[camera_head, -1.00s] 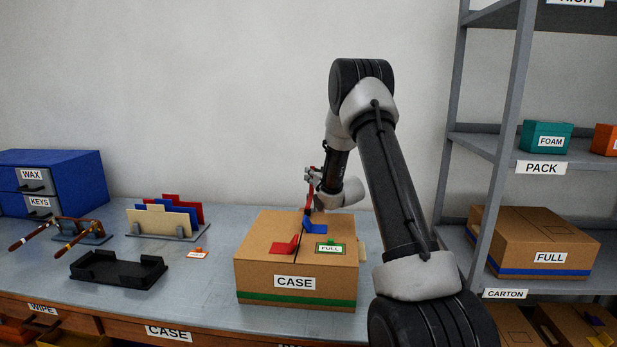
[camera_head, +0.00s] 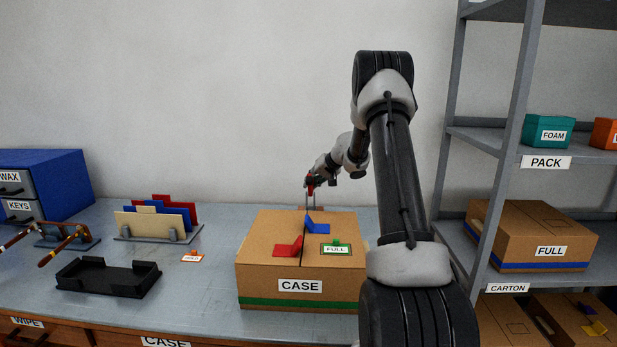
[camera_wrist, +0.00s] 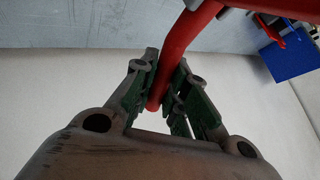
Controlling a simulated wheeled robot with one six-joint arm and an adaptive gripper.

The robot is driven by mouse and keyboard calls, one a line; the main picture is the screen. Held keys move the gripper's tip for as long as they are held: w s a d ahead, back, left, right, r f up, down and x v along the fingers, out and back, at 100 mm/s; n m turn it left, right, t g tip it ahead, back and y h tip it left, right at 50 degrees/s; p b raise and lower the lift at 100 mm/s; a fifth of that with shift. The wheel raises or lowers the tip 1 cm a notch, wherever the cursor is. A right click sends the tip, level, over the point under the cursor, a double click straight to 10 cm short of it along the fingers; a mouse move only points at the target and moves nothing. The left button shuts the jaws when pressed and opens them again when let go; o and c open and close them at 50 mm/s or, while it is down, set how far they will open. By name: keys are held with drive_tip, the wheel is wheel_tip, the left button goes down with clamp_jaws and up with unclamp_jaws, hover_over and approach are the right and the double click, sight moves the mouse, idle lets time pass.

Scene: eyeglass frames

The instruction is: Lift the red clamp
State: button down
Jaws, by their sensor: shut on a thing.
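My gripper (camera_head: 312,186) is above the back of the case, reaching in from the right. In the wrist view my gripper (camera_wrist: 167,78) is shut on the red bar, with green finger pads on both sides. My fingers hide part of the clamp in the head view.
The case top carries a red tab (camera_head: 289,247), a blue tab (camera_head: 317,223) and a green-edged FULL label (camera_head: 336,250). A black tray (camera_head: 108,276) and a panel rack (camera_head: 158,220) stand left. A shelf unit (camera_head: 517,100) stands right.

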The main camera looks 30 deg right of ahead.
drive_tip(key=shift+w+d+f+m+g+y, duration=0.1)
drive_tip(key=shift+f+m+g+y, duration=0.35)
drive_tip(key=shift+f+g, duration=0.45)
drive_tip(key=shift+w+d+f+m+g+y, duration=0.1)
drive_tip(key=shift+f+m+g+y, duration=0.15)
drive_tip(key=shift+f+g+y, duration=0.45)
drive_tip(key=c, duration=1.4)
unclamp_jaws()
drive_tip(key=shift+s, duration=0.1)
drive_tip(key=v, duration=1.1)
drive_tip(key=shift+r, duration=0.45)
